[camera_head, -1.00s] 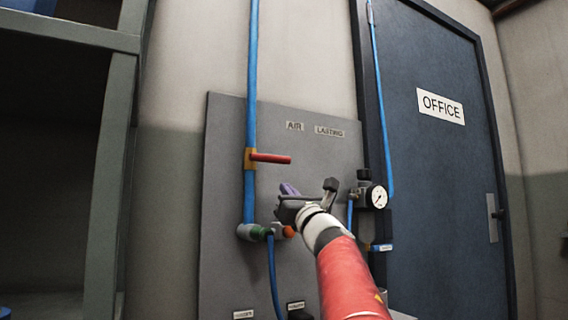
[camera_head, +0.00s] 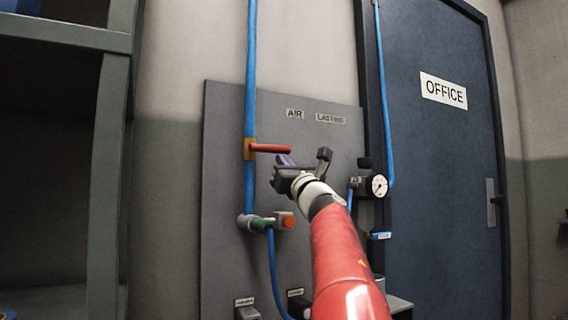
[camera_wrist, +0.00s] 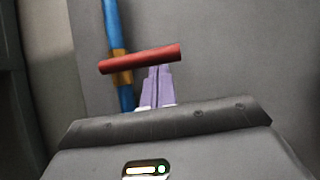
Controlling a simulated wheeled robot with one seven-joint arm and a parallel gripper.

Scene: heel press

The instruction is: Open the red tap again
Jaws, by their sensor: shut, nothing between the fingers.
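The red tap (camera_head: 270,148) is a red lever on a brass valve body (camera_head: 249,149) on the blue vertical pipe. The lever points sideways to the right, across the pipe. In the wrist view the red lever (camera_wrist: 140,60) lies just beyond my fingertips, nearly level. My gripper (camera_head: 284,160) is shut and empty, its purple fingers near the lever's free right end. The fingers also show in the wrist view (camera_wrist: 158,78), together and pointing at the lever. I cannot tell whether they touch it.
Below the tap are a green fitting (camera_head: 262,225) and an orange-ended part (camera_head: 285,221) with a blue hose. A gauge (camera_head: 379,186) stands right of my wrist. A grey shelf frame (camera_head: 108,180) is at left, a blue office door (camera_head: 440,200) at right.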

